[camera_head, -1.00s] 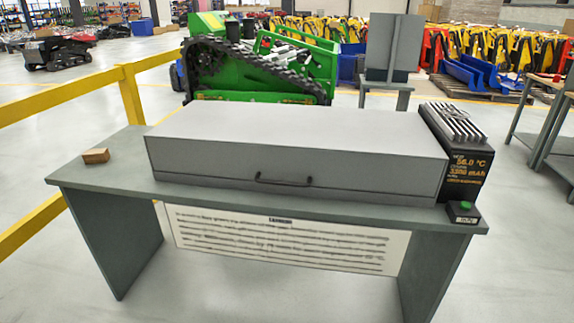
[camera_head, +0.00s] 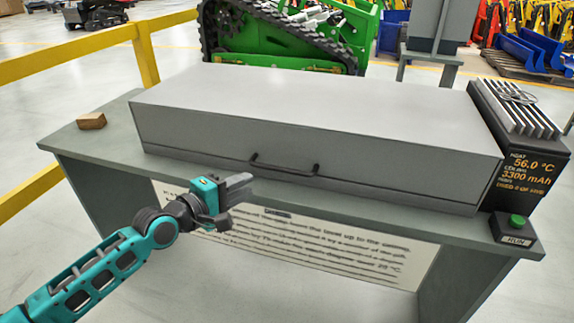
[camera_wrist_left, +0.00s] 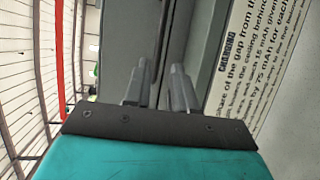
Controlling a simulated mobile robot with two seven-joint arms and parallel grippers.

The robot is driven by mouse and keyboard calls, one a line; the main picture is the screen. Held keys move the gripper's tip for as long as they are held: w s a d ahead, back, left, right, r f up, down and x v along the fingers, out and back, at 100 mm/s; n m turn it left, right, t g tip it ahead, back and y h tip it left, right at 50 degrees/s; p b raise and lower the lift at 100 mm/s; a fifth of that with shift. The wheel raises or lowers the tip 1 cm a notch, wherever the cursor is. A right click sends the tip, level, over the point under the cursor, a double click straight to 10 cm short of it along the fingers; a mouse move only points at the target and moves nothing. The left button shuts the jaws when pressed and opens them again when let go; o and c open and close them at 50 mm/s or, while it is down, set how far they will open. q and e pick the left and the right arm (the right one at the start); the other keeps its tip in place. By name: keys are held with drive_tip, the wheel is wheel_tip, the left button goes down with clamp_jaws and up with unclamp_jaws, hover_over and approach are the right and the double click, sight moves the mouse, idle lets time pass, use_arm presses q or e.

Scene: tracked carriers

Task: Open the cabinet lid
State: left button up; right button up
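The grey cabinet (camera_head: 350,155) lies long and low on the grey-green table, its lid (camera_head: 310,95) down and closed. A dark bar handle (camera_head: 284,169) is on its front face, left of the middle. My left gripper (camera_head: 240,184) is in front of the cabinet, just left of and a little below the handle, apart from it. In the left wrist view its two fingers (camera_wrist_left: 158,88) stand apart with a gap between them, and nothing is held. The cabinet front (camera_wrist_left: 140,30) shows beyond them. My right gripper is in neither view.
A black heater-like unit (camera_head: 520,150) with a display stands at the cabinet's right end, with a green RUN button (camera_head: 516,221) before it. A small wooden block (camera_head: 91,121) lies on the table's left. A yellow rail (camera_head: 147,55) and green tracked machine (camera_head: 290,35) stand behind.

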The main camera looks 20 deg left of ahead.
sight(277, 170)
use_arm(q)
drive_tip(key=b+x, duration=0.2)
drive_tip(key=x, duration=0.9)
drive_tip(key=shift+w+d+f+b, duration=0.1)
drive_tip(key=shift+w+f+b, duration=0.1)
drive_tip(key=shift+w+b, duration=0.1)
drive_tip(key=shift+w+d, duration=0.2)
drive_tip(key=shift+w, duration=0.15)
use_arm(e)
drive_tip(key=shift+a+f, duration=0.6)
use_arm(q)
drive_tip(key=shift+c, duration=0.5)
clamp_jaws()
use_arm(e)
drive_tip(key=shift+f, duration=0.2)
